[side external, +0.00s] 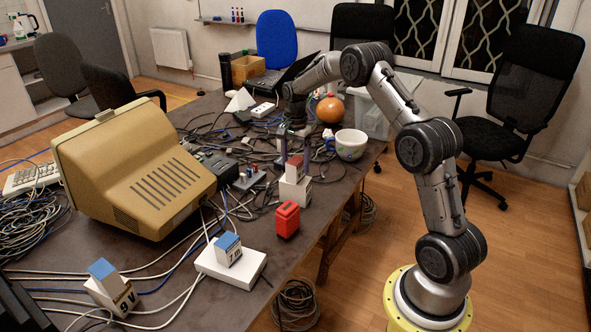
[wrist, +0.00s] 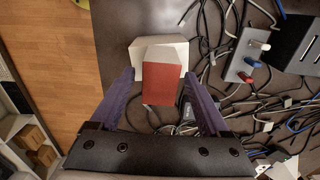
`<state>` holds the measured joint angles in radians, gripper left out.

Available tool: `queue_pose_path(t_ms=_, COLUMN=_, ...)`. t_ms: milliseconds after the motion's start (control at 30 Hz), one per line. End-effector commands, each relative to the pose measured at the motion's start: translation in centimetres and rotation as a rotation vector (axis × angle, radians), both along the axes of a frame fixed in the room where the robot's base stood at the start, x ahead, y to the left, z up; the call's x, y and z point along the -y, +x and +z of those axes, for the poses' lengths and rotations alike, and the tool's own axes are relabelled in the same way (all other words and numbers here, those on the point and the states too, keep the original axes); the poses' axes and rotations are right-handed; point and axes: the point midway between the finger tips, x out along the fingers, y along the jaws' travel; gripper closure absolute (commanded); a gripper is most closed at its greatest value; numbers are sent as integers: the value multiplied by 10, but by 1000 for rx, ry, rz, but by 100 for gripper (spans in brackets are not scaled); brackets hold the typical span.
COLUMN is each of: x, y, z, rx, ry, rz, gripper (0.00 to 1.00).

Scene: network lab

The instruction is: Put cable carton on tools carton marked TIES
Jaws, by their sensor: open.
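A small white carton with a red top (side external: 294,170) sits on a larger white carton (side external: 295,193) near the table's right edge. My gripper (side external: 294,160) points down over it, open, with one finger on each side of the red-topped carton. In the wrist view the red top (wrist: 160,85) lies between the two purple fingers, with gaps to them. The larger carton's pale top (wrist: 178,48) shows beyond it. I cannot read TIES on any carton.
A red block-like object (side external: 286,219) stands just in front of the cartons. A beige monitor (side external: 135,170) fills the table's left. A white bowl (side external: 351,144) and orange round object (side external: 330,108) stand behind right. Cables lie over much of the table.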

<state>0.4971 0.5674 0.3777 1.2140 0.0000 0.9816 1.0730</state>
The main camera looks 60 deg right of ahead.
Motion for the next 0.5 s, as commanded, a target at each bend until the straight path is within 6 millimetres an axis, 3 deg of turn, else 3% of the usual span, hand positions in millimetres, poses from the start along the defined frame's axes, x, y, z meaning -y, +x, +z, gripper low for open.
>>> queue_pose_path(t_ms=100, x=1, y=1, z=28, rx=5, ry=-3, rz=0, gripper=20)
queue_pose_path(t_ms=300, x=0, y=1, z=65, rx=3, ry=-2, rz=0, gripper=20)
queue_pose_path(t_ms=500, x=0, y=0, z=86, rx=1, ry=0, rz=0, gripper=20)
